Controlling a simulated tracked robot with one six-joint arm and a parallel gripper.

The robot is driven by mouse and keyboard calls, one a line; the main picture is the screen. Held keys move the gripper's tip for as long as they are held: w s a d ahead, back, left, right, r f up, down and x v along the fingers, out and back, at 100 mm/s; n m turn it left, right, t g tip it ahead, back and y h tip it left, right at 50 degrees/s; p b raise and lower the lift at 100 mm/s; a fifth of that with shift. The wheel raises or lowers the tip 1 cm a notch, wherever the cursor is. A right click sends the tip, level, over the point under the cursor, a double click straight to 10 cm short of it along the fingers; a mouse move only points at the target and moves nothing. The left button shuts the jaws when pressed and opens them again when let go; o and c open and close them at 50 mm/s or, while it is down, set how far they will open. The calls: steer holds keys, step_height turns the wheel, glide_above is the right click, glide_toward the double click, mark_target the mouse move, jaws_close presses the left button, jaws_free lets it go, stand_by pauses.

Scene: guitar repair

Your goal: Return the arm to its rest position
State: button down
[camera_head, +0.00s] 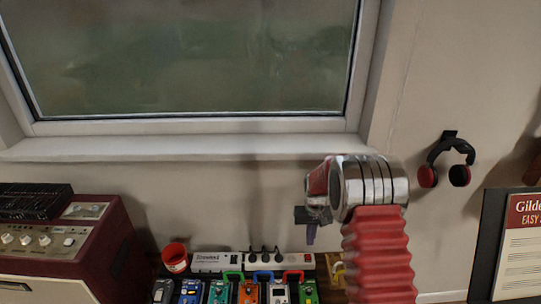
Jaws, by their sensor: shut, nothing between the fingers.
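My arm rises from the bottom right of the picture, with a red ribbed sleeve and a shiny metal joint. My gripper (311,234) hangs from the arm's end, left of that joint, small and pointing down. It is shut with nothing in it. It appears in front of the wall, above the power strip (210,261); I cannot tell how far apart they are. The arm hides part of what lies behind it.
A dark red amplifier (110,255) stands left. Headphones (459,175) hang on the right wall, near a framed sign (522,245). A window sill (180,149) runs above.

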steer(key=s, duration=0.1)
steer(key=s+f, duration=0.1)
steer(key=s, duration=0.1)
steer(key=shift+s+f+g, duration=0.15)
steer(key=shift+f+g, duration=0.1)
steer(key=shift+g, duration=0.15)
steer(key=s+r+t, duration=0.6)
steer(key=s+r, duration=2.7)
steer(key=r, duration=0.2)
steer(key=shift+r, duration=0.15)
steer(key=shift+d, duration=0.1)
